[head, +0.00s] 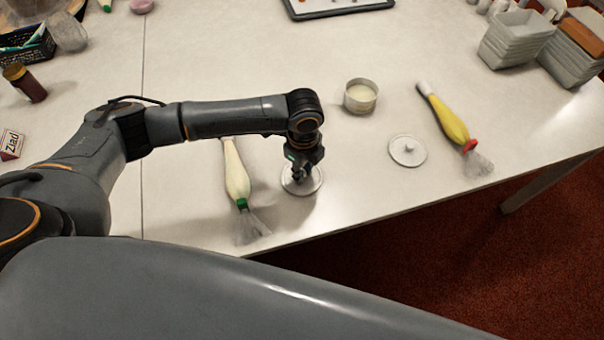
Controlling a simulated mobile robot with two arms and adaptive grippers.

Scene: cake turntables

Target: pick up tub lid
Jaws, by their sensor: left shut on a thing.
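A round white tub lid (314,183) lies at the table's front edge, partly hidden under my left gripper (299,174). The gripper points down over the lid's middle and is shut on it; the fingertips and the lid's knob are mostly hidden. The lid looks flat, at or close to the table top. A second round white lid (407,151) with a small knob lies to the right, apart from the gripper. An open round tub (360,96) with pale contents stands behind. My right gripper is not in view.
A cream piping bag (236,172) with a green collar lies just left of the gripper. A yellow piping bag (449,118) lies at the right. Stacked grey containers (515,40) stand at the back right.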

